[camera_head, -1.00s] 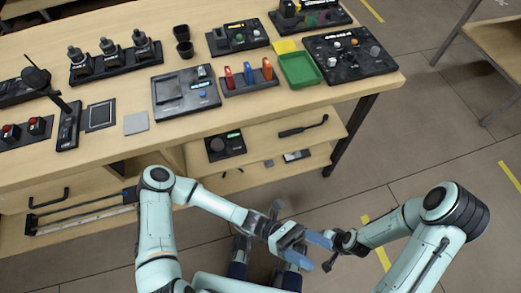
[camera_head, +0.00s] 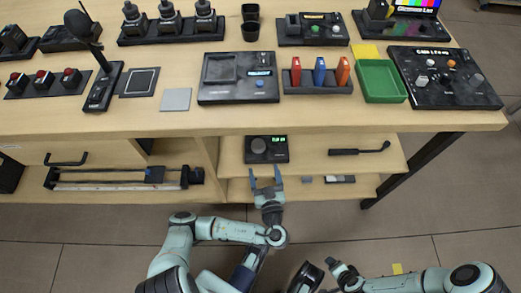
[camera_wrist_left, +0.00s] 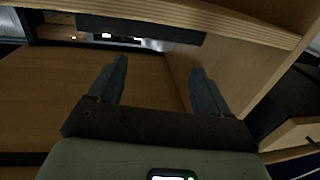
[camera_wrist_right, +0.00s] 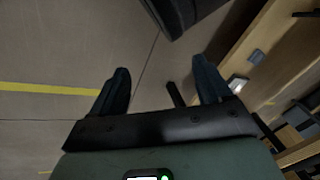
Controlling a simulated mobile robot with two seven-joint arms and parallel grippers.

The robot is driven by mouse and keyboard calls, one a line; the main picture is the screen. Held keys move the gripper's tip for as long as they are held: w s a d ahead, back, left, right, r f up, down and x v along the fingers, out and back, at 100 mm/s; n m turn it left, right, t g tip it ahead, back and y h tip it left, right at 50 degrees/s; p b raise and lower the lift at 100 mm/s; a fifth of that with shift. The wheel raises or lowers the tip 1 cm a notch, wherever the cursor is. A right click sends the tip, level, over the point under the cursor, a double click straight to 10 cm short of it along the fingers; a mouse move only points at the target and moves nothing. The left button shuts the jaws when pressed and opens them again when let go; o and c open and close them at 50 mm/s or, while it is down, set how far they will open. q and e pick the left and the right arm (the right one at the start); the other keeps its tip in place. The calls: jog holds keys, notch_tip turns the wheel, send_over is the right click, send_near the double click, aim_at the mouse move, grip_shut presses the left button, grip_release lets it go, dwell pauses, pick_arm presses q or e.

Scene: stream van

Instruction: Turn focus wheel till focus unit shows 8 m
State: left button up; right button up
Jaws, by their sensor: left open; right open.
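The likely focus unit (camera_head: 266,149) is a small black box on the lower shelf below the table, in the head view. It has a round dark wheel (camera_head: 258,145) on its left and a small green display (camera_head: 279,140) on its right, too small to read. My left gripper (camera_head: 265,177) is open and empty just in front of the box, fingers pointing at it, apart from the wheel. In the left wrist view its fingers (camera_wrist_left: 160,70) are spread, with a dark slab beyond them. My right gripper (camera_wrist_right: 160,82) is open and empty over the floor.
The shelf (camera_head: 310,160) also holds a black handled tool (camera_head: 359,150) to the right. The wooden table top (camera_head: 300,118) overhangs the shelf and carries several consoles, a green tray (camera_head: 381,82) and colored handsets. A rail-like device (camera_head: 125,180) lies lower left.

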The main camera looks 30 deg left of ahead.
aim_at(259, 150)
pick_arm(q)
jog(key=b+x, duration=0.1)
jog(key=x, duration=0.8)
jog(key=shift+w+a+b, duration=0.1)
jog(key=shift+b, duration=0.3)
pick_arm(e)
jog(key=shift+g, duration=0.6)
jog(key=s+f, duration=0.3)
jog(key=shift+s+d+f, duration=0.3)
jog(key=shift+d+f, duration=0.05)
pick_arm(q)
jog(key=c, duration=1)
